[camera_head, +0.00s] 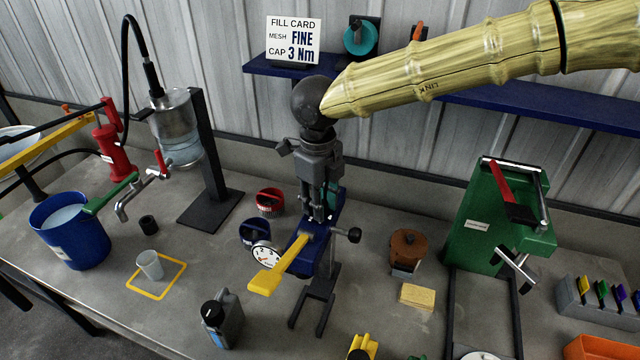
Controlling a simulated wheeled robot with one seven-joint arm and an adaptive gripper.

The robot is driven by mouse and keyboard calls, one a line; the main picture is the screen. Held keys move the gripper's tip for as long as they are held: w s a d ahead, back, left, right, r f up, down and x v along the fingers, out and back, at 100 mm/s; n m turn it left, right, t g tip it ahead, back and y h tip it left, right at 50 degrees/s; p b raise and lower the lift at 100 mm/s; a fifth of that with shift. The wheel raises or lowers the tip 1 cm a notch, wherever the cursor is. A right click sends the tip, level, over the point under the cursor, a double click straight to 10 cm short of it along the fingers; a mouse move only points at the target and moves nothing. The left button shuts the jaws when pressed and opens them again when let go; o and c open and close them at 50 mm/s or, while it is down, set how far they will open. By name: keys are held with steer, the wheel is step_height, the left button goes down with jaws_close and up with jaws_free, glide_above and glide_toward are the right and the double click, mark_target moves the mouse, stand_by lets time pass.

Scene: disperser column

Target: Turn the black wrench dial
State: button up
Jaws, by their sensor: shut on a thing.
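A blue device (327,233) with a long yellow handle (278,268) stands on a dark forked stand in the middle of the bench. A round white gauge (266,256) sits beside the handle. My gripper (318,218) points down at the top of the device, right by the handle's far end. Its fingers are close together, shut on a part there that they hide.
A grey container with a black cap (222,318) stands in front. Blue (255,232) and red (269,201) cups stand left of the device, a brown pot (407,248) right. A green machine (500,220) stands further right. A card (293,40) reads "CAP 3 Nm".

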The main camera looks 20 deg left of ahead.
steer(key=n+p, duration=0.1)
steer(key=p, duration=0.1)
steer(key=n+p, duration=0.2)
steer(key=shift+r, duration=0.3)
steer(key=shift+f+n+p, duration=0.25)
steer(key=shift+n+p, duration=1.4)
steer(key=shift+n, duration=0.15)
steer(key=shift+c, duration=0.2)
steer(key=o, duration=1.1)
steer(key=shift+d, duration=0.1)
steer(key=shift+c, duration=0.2)
steer(key=shift+w, duration=0.1)
